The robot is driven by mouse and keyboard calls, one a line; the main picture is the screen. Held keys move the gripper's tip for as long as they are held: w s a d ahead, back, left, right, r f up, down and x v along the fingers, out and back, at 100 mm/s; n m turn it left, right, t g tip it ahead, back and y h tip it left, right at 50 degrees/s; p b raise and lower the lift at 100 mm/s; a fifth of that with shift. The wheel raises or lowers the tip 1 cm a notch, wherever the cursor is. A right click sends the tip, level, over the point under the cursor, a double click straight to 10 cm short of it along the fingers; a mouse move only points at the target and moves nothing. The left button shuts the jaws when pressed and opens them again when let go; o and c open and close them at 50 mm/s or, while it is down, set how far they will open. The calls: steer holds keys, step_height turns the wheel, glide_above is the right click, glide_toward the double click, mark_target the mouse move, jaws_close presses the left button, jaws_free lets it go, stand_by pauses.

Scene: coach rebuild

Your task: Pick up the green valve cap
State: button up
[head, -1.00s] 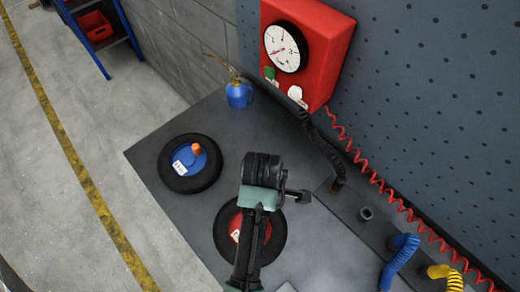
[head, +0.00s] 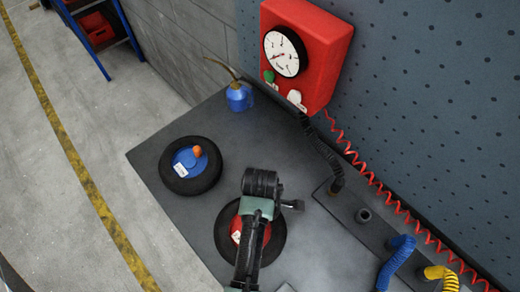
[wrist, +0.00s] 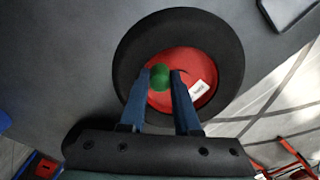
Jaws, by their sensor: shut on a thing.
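The green valve cap (wrist: 159,77) is a small round green piece over the red hub of a black-tyred wheel (wrist: 229,60). In the wrist view, my gripper (wrist: 161,75) has its two blue fingers shut on the cap, which sits between the fingertips. I cannot tell whether the cap still touches the hub. In the head view, the wheel (head: 278,240) lies flat on the grey bench, and my arm covers its middle, hiding the cap and fingertips.
A blue-hubbed wheel (head: 213,170) with an orange cap (head: 197,151) lies to the left on the bench. A blue oil can (head: 239,97) stands behind it. A red gauge box (head: 330,55) is on the wall. Blue (head: 397,260) and yellow (head: 441,274) coiled hoses are at right.

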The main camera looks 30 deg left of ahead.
jaws_close()
steer(key=shift+r, duration=0.25)
step_height(320, 180, up, 9)
steer(key=shift+r+b, duration=0.15)
steer(key=shift+b, duration=0.4)
step_height(320, 180, up, 4)
steer(key=p, duration=0.4)
steer(key=shift+r+p, duration=0.1)
steer(key=shift+p, duration=0.3)
